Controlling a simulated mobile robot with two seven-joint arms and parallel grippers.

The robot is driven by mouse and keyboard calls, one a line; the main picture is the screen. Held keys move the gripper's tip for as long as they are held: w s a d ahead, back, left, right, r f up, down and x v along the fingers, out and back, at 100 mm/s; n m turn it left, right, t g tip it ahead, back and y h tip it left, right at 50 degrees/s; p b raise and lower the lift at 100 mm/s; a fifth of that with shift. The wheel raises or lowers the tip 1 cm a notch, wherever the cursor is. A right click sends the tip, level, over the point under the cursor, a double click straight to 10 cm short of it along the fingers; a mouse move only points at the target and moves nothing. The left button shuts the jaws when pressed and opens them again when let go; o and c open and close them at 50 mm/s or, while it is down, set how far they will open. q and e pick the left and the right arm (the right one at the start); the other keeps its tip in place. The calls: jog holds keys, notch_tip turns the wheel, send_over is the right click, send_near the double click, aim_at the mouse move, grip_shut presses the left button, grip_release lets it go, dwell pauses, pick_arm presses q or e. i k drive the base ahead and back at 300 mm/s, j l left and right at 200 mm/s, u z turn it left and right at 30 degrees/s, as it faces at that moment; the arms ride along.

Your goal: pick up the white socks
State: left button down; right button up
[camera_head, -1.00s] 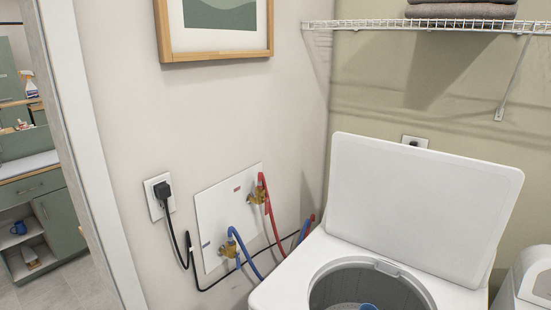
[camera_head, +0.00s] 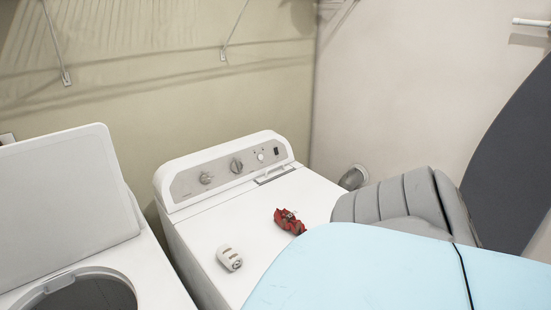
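A small white bundle with grey marks (camera_head: 229,258) lies on the white top of the dryer-like machine (camera_head: 196,222), near its front left; it looks like rolled white socks, but it is too small to be sure. A red bundle with a dark patch (camera_head: 289,221) lies on the same top, behind it and to the right.
An open-lidded washer (camera_head: 150,270) stands at the left with its lid (camera_head: 62,195) up. A dark panel (camera_head: 510,165) leans at the far right.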

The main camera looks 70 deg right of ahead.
aim_at(226, 255)
jog(key=z, duration=1.8)
